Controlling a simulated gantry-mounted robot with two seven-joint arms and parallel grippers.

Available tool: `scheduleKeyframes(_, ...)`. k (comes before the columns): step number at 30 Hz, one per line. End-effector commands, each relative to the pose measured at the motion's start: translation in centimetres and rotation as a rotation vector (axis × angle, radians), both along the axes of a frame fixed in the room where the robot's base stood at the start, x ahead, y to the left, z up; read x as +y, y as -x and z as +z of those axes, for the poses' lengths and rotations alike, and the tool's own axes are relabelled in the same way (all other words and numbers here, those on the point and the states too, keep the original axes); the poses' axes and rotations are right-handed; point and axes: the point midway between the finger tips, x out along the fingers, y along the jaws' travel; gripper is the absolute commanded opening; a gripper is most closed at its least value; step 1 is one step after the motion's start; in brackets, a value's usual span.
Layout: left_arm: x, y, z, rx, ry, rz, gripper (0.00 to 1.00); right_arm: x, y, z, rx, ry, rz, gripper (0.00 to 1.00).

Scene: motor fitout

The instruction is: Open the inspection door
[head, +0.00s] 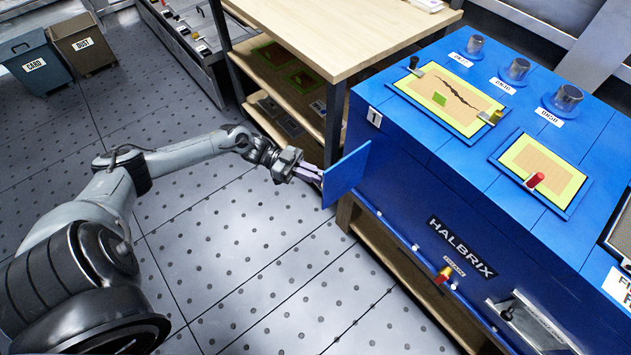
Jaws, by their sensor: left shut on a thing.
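The inspection door appears to be the flat blue panel (346,177) at the left end of the blue HALBRIX machine (470,200). It stands out from the machine's front face at an angle, with its far edge toward my arm. My left gripper (316,178) reaches in from the left and is shut at the door's outer edge. The exact part it grips is too small to make out. Whatever lies behind the door is hidden. My right gripper is not in view.
A wooden workbench (330,30) with lower shelves stands behind the gripper, close to it. The machine's top holds a cracked yellow-edged panel (448,98), a second panel (540,170) and several knobs. CARD (34,68) and DUST (82,45) bins stand far left. The floor in front is clear.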

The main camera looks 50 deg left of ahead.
Motion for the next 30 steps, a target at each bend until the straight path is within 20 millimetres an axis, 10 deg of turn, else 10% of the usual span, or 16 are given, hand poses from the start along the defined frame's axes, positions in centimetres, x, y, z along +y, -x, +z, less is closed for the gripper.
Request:
scheduleKeyframes(17,0.55,-0.32,-0.15,0.003,-0.004,0.005,0.00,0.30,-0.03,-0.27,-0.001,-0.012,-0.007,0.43)
scheduleKeyframes(22,0.53,-0.29,-0.13,0.003,-0.003,0.004,0.33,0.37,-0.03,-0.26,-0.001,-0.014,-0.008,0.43)
scheduleKeyframes(30,0.52,-0.25,-0.08,0.002,-0.002,0.003,0.36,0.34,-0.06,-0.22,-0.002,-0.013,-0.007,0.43)
